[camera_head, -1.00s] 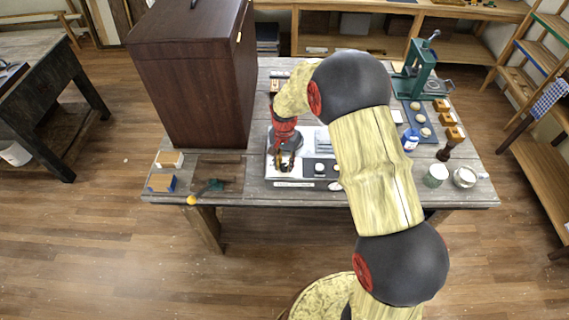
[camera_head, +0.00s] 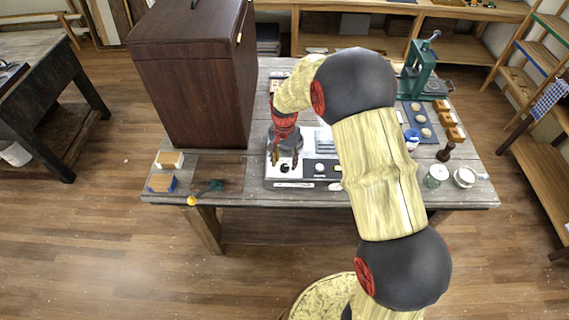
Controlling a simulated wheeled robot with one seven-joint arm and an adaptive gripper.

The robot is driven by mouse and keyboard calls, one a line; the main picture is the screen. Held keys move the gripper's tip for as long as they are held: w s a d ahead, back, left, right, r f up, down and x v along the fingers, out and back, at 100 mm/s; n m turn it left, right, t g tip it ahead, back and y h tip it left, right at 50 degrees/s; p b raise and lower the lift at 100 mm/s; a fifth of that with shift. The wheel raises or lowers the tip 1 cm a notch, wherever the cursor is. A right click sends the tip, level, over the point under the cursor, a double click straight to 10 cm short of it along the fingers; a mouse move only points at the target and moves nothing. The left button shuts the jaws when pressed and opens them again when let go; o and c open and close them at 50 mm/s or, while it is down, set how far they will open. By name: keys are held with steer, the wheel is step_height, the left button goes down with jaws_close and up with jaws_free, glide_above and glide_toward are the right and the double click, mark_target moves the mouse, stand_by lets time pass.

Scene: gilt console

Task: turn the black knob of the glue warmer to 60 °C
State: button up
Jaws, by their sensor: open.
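The glue warmer (camera_head: 272,181) is a white-fronted unit at the front edge of the wooden table, with a dark pot behind my gripper. Its black knob (camera_head: 284,168) shows as a small dark round on the white panel. The dial marks and the knob's setting are too small to read. My gripper (camera_head: 285,162) points down with its reddish-brown fingers apart. The fingertips appear just above and behind the knob, one to each side in the picture. I see nothing between them, and cannot tell whether they touch the knob.
A tall brown cabinet (camera_head: 190,80) stands left of the warmer. A dark panel with a pale round knob (camera_head: 319,167) is just right. A green press (camera_head: 418,70), a blue-and-white bottle (camera_head: 411,139) and a jar (camera_head: 436,176) stand at the right. My arm hides the table's middle.

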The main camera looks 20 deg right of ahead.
mark_target(285, 166)
step_height(285, 166, up, 10)
stand_by(0.4)
stand_by(0.4)
steer(key=s+r+n+t+b, duration=0.1)
steer(key=s+b, duration=0.4)
steer(key=s, duration=0.5)
steer(key=s+r+n+t+b, duration=0.2)
steer(key=s+n+b, duration=0.2)
steer(key=s, duration=0.6)
steer(key=s+r+n+t+b, duration=0.2)
steer(key=s+b, duration=0.4)
steer(key=s, duration=0.4)
steer(key=shift+s+d+n+t, duration=0.2)
steer(key=shift+n+t, duration=0.1)
steer(key=shift+n, duration=0.3)
